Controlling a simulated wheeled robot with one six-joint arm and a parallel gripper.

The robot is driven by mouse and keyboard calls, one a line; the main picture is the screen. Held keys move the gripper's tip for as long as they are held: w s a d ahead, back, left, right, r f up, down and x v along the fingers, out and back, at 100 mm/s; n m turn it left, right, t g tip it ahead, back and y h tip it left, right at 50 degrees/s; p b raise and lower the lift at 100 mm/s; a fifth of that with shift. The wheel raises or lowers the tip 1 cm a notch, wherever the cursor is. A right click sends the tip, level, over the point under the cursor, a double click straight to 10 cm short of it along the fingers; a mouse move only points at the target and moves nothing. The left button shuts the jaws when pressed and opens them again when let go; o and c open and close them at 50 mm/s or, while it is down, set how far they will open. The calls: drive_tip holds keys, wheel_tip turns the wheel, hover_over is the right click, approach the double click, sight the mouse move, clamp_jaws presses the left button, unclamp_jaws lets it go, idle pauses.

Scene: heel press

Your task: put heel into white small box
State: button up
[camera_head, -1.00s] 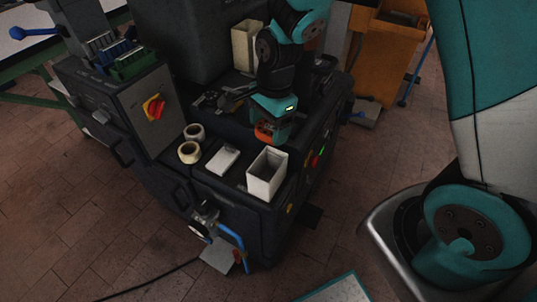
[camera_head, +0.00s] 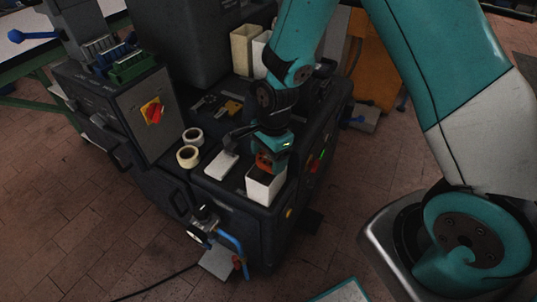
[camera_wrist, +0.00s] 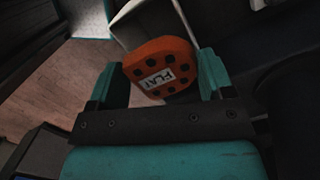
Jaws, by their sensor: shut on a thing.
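My gripper (camera_wrist: 160,88) is shut on the heel (camera_wrist: 158,66), an orange piece with dark holes and a white label reading "PLAT", in the wrist view. In the head view the orange heel (camera_head: 265,161) shows below my gripper (camera_head: 268,158), at the top of the open white small box (camera_head: 265,187). The box stands at the front right of the black machine top. In the wrist view the box wall (camera_wrist: 140,12) shows behind the heel. I cannot tell whether the heel is inside the rim or just above it.
Two tape rolls (camera_head: 188,155) and a flat white block (camera_head: 221,165) lie left of the box. Two tall white boxes (camera_head: 242,50) stand at the back. A control box with a red knob (camera_head: 153,111) rises at left.

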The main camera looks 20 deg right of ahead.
drive_tip(key=shift+f, duration=0.5)
drive_tip(key=o, duration=0.9)
drive_tip(key=shift+o, duration=0.2)
wheel_tip(320, 180, up, 13)
drive_tip(key=d+p, duration=0.1)
drive_tip(key=s+a+r+n+y, duration=0.1)
drive_tip(key=s+a+r+n, duration=0.2)
drive_tip(key=s+r+n, duration=0.4)
drive_tip(key=s+a+r+n+y, duration=0.1)
drive_tip(key=s+a+r+n, duration=0.1)
drive_tip(key=s+r+n, duration=0.6)
drive_tip(key=s+n, duration=0.3)
drive_tip(key=n, duration=0.4)
drive_tip(key=shift+s+a+y, duration=0.3)
drive_tip(key=shift+a+y, duration=0.1)
